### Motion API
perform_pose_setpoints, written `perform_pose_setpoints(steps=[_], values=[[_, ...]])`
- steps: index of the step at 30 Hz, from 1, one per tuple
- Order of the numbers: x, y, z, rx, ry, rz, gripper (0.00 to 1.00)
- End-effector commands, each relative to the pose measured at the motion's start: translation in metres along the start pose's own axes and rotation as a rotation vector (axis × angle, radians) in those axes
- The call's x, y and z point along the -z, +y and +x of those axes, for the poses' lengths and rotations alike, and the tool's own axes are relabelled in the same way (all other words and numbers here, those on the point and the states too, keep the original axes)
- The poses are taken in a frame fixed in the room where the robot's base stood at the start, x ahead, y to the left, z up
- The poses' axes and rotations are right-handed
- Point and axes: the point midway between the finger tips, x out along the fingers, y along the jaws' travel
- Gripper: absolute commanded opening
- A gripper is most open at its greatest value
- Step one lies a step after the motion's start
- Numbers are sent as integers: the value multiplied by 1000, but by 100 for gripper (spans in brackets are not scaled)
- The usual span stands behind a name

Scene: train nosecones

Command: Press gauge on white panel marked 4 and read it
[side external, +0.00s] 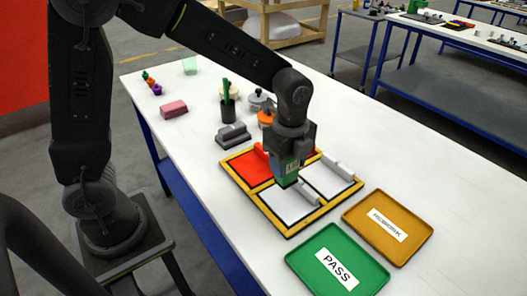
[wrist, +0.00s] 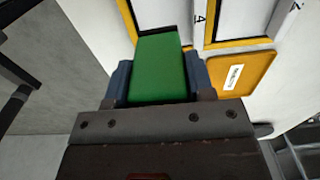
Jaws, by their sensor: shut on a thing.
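My gripper (side external: 291,150) is shut on a green gauge (wrist: 160,68), which points down. A small display shows on the gauge in the side view (side external: 291,166), but its reading is too small to make out. The gauge is over the frame, close above or on the front white panel (side external: 280,206); I cannot tell if it touches. A grey bar marked 4 (wrist: 199,20) shows beside the gauge in the wrist view. Another bar marked 2 (wrist: 287,14) is further right, next to another white panel (wrist: 240,16). The marks are unreadable in the side view.
The yellow frame (side external: 341,194) also holds a red panel (side external: 244,166). A green PASS tray (side external: 371,274) and an ochre REWORK tray (side external: 421,243) lie in front and to the right. A dark cup (side external: 228,110), a grey block (side external: 233,136) and a pink block (side external: 173,109) stand behind.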

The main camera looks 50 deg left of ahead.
Motion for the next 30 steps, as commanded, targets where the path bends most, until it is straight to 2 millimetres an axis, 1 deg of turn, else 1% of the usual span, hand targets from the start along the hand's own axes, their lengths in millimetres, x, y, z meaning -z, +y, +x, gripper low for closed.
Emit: perform_pose_setpoints(steps=[5, 12, 18, 24, 30], values=[[2, -1, 12, -2, 0, -1, 17], [1, -1, 37, -2, 1, 0, 17], [1, 0, 53, -3, 1, 0, 17], [1, -1, 59, 0, 2, 0, 17], [1, 0, 59, 0, 2, 0, 17]])
